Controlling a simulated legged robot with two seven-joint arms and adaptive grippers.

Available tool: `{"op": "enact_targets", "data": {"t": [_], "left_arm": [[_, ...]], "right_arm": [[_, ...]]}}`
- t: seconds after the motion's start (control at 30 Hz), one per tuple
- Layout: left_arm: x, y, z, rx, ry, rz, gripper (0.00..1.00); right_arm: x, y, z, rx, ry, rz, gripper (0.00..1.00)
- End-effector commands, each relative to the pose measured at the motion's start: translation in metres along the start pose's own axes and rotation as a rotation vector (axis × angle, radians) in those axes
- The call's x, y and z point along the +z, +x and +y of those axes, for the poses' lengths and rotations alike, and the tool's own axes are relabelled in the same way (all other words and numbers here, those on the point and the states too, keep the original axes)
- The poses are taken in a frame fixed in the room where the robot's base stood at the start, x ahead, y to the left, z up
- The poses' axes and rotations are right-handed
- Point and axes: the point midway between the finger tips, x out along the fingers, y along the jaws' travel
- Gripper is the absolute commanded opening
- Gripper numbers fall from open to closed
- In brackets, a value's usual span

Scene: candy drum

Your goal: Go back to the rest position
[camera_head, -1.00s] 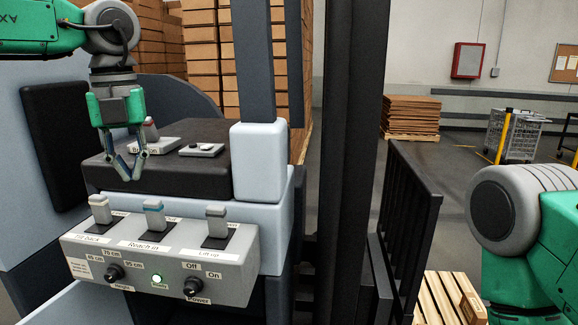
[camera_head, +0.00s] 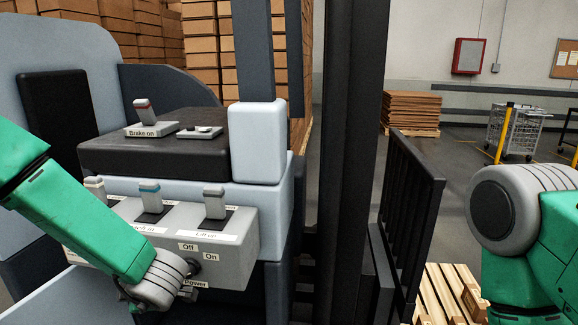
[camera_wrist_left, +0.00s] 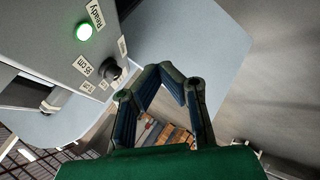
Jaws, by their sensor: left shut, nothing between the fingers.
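My left gripper (camera_wrist_left: 163,72) shows in the left wrist view, its blue-padded fingers bent in to meet with nothing between them. It is apart from the control panel (camera_wrist_left: 62,45), beside the height knob (camera_wrist_left: 111,69) and the lit green Ready light (camera_wrist_left: 84,32). In the head view my left forearm slants down across the panel (camera_head: 235,235).
The panel carries several levers, including the Lift up lever (camera_head: 214,202). A Brake on lever (camera_head: 144,112) stands on the black top (camera_head: 110,155). A dark mast (camera_head: 350,150) and black guard rail (camera_head: 410,205) stand right of the panel. A wooden pallet (camera_head: 445,295) lies beyond.

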Motion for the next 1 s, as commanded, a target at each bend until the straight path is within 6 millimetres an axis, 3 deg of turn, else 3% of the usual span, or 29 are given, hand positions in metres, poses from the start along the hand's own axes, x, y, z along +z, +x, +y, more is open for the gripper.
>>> {"op": "enact_targets", "data": {"t": [0.03,0.2,0.4,0.5,0.6,0.7,1.0], "left_arm": [[0.009,0.019,-0.044,0.023,0.216,-0.052,0.0],[0.02,0.043,-0.169,0.057,0.875,-0.281,0.0],[-0.007,0.032,-0.31,0.016,1.488,-0.59,0.0],[-0.028,0.018,-0.359,-0.01,1.695,-0.731,0.0],[-0.046,0.006,-0.389,-0.028,1.826,-0.835,0.0],[-0.056,-0.001,-0.404,-0.038,1.894,-0.894,0.0],[-0.058,-0.004,-0.407,-0.037,1.913,-0.914,0.0]], "right_arm": [[0.001,0.011,0.0,0.0,0.0,0.0,0.4],[0.002,0.028,0.0,0.0,0.0,0.0,0.4],[0.002,0.043,0.0,0.0,0.0,0.0,0.4],[0.003,0.049,0.0,0.0,0.0,0.0,0.4],[0.003,0.052,0.0,0.0,0.0,0.0,0.4],[0.003,0.053,0.0,0.0,0.0,0.0,0.4],[0.003,0.052,0.0,0.0,0.0,0.0,0.4]]}}
